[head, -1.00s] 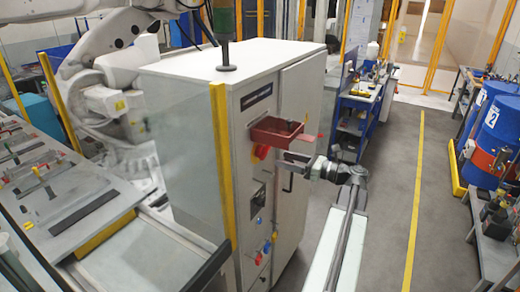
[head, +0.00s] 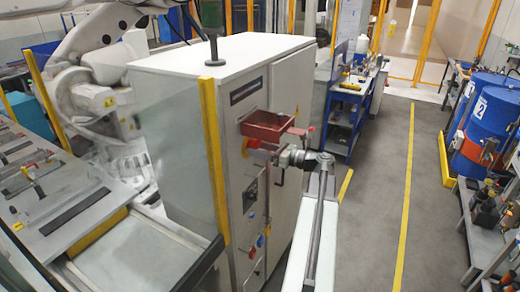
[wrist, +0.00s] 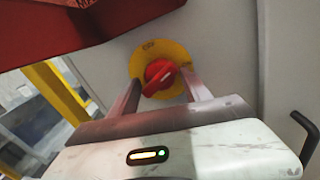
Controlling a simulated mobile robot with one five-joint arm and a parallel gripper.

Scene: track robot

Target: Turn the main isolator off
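The main isolator (wrist: 161,77) is a red rotary knob on a round yellow plate on the front of the grey cabinet (head: 285,95). In the wrist view its red handle lies tilted, rising to the right. In the head view only a bit of red and yellow shows under the red tray. My gripper (wrist: 163,93) is open, with one finger to the left and one to the right of the knob. A gap shows on each side. I cannot tell whether the fingertips reach past the handle. In the head view my gripper (head: 263,153) is close against the cabinet front.
A red open tray (head: 267,128) juts from the cabinet just above the isolator and my gripper; it fills the top left of the wrist view (wrist: 50,30). A dark door handle (wrist: 302,135) is to the right. Other controls (head: 262,240) sit lower.

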